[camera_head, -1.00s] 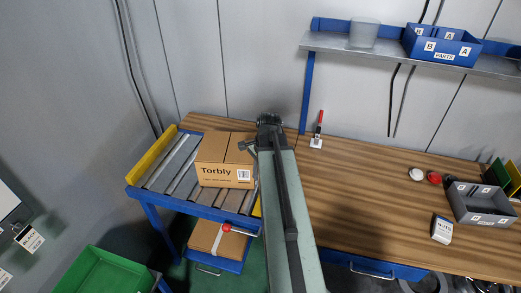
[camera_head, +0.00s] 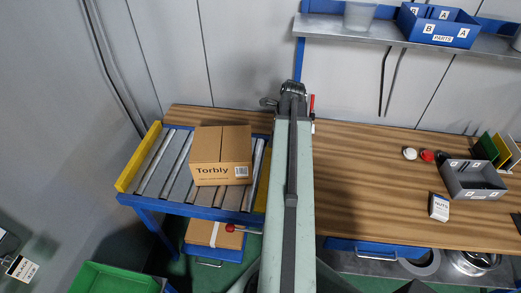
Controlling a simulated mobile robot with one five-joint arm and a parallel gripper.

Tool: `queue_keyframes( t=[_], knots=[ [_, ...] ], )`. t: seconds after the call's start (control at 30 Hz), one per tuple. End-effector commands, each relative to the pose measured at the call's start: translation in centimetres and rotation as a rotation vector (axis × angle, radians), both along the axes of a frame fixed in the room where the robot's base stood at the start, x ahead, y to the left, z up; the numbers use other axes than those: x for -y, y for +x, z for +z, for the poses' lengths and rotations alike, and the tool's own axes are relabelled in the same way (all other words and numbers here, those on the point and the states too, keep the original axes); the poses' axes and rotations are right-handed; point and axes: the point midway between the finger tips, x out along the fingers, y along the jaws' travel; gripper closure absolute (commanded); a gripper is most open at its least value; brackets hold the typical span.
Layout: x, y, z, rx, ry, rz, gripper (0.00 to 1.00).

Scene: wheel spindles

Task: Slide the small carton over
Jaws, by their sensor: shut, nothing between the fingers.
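A brown cardboard carton marked Torbly (camera_head: 222,158) sits on the roller conveyor (camera_head: 150,176) at the left. A much smaller white carton marked NUTS (camera_head: 439,208) stands on the wooden bench (camera_head: 370,185) at the right, in front of a grey divided bin. My gripper (camera_head: 268,102) is at the far end of my arm, near the back edge of the bench. It is shut and empty, apart from both cartons. My arm hides part of the bench and the base of a red-handled clamp (camera_head: 312,103).
A shelf (camera_head: 385,32) with a blue parts bin (camera_head: 438,27) hangs above. The bench middle is clear. A green crate (camera_head: 115,278) is at lower left.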

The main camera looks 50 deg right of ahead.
Motion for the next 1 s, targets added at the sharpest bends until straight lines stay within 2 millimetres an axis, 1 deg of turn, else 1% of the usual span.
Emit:
queue_keyframes(
  t=[0.03,0.3,0.4,0.5,0.53,0.6,0.7,0.83,1.0],
  knots=[
    [0.1,0.0,-1.2,0.0,0.0,-0.003,1.0],
    [-0.3,0.6,-7.0,0.001,-0.001,-0.011,1.0],
    [-0.5,1.0,-9.0,0.001,-0.001,-0.013,1.0],
    [-0.7,1.4,-10.5,0.001,-0.001,-0.013,1.0],
    [-1.2,2.0,-9.5,0.001,-0.001,-0.011,1.0],
    [-1.8,3.0,-9.3,0.001,-0.001,-0.012,1.0],
    [-2.4,3.9,-9.3,0.001,-0.001,-0.013,1.0],
    [-2.8,4.4,-9.3,0.0,0.0,-0.015,1.0],
    [-2.8,4.5,-9.3,0.001,-0.001,-0.016,1.0]
  ],
)
